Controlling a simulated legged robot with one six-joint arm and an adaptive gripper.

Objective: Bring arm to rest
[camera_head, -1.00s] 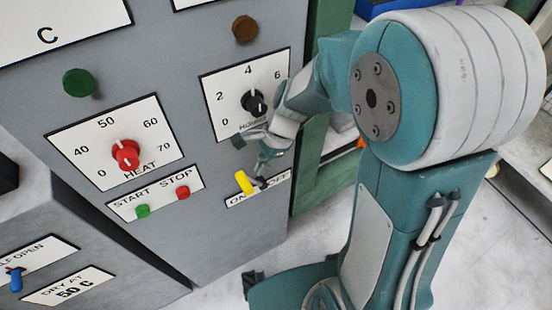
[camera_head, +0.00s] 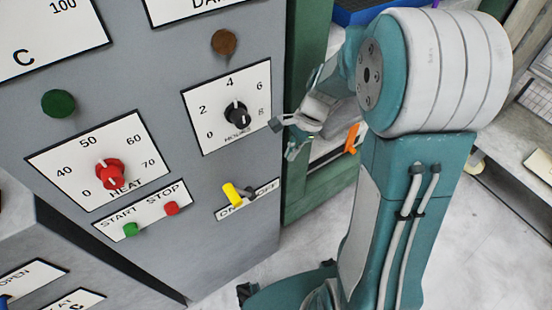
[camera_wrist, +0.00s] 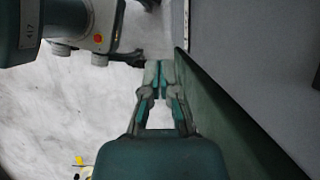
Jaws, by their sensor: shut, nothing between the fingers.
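My arm is folded up at the right of the head view, its teal and white links standing before the grey panel's right edge. My gripper (camera_head: 284,139) hangs beside the panel, to the right of the hours dial (camera_head: 237,115) and above the yellow-handled ON/OFF switch (camera_head: 233,195). In the wrist view my gripper (camera_wrist: 161,68) shows its two fingers close together, with nothing between them. It appears apart from the panel and the switch.
The grey panel (camera_head: 230,262) also bears a red heat knob (camera_head: 109,174), a green start button (camera_head: 131,230) and a red stop button (camera_head: 171,208). A green frame (camera_head: 304,192) stands right of it. An orange part (camera_head: 352,138) shows behind my arm. Pale floor (camera_head: 298,268) lies open below.

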